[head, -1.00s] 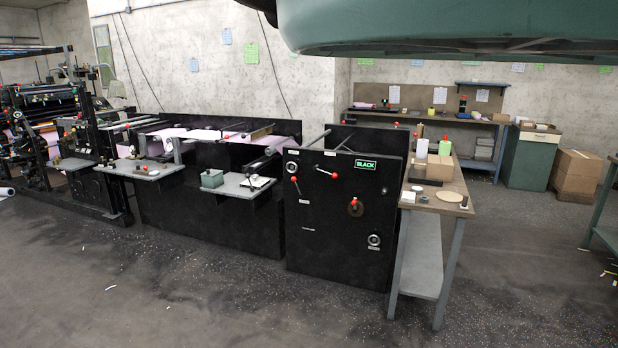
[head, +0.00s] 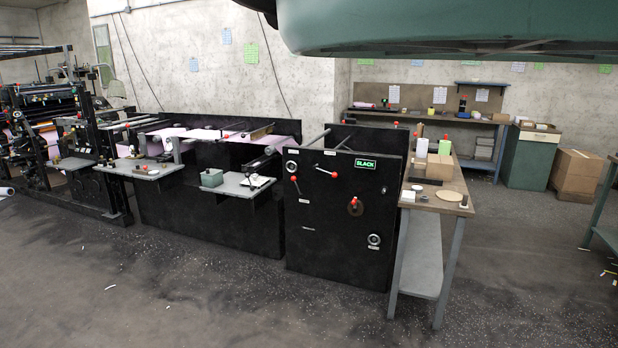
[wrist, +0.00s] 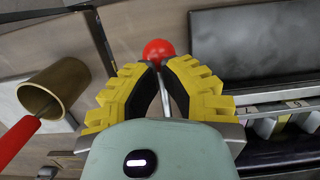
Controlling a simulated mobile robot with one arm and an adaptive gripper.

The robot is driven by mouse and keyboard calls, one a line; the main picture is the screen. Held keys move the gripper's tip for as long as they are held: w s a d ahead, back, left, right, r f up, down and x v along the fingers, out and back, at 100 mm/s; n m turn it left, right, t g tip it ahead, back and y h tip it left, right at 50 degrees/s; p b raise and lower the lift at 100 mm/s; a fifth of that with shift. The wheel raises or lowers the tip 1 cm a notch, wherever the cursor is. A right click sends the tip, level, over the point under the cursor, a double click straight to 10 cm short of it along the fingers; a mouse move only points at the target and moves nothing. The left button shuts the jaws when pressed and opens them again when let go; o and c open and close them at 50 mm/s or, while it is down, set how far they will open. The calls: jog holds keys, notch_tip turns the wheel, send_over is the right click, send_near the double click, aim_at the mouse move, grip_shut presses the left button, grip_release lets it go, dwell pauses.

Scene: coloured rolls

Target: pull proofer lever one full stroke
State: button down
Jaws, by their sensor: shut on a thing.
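In the wrist view, a lever with a red ball knob (wrist: 159,51) and a thin metal shaft stands between my fingers. My gripper (wrist: 160,70) has yellow ribbed fingers with black pads, closed on the lever just below the knob. The ball shows beyond the fingertips; part of the shaft is hidden by the pads. The head view does not show my gripper, and I cannot tell there which lever is held.
In the wrist view, a brass cup (wrist: 62,88) and a red handle (wrist: 17,141) are at left, and a dark panel (wrist: 255,40) is at right. In the head view, a black cabinet (head: 325,235) with red-knobbed levers adjoins a workbench (head: 452,186). The foreground floor is mostly clear.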

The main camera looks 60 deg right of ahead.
notch_tip(320, 180, up, 12)
jog(key=a+p, duration=0.1)
jog(key=p, duration=0.2)
jog(key=shift+s+a+r, duration=0.2)
jog(key=shift+a, duration=0.2)
dwell(0.6)
jog(key=shift+r, duration=0.15)
notch_tip(320, 180, up, 7)
jog(key=shift+s+a, duration=0.2)
jog(key=shift+a, duration=0.15)
dwell(0.5)
jog(key=shift+f, duration=0.2)
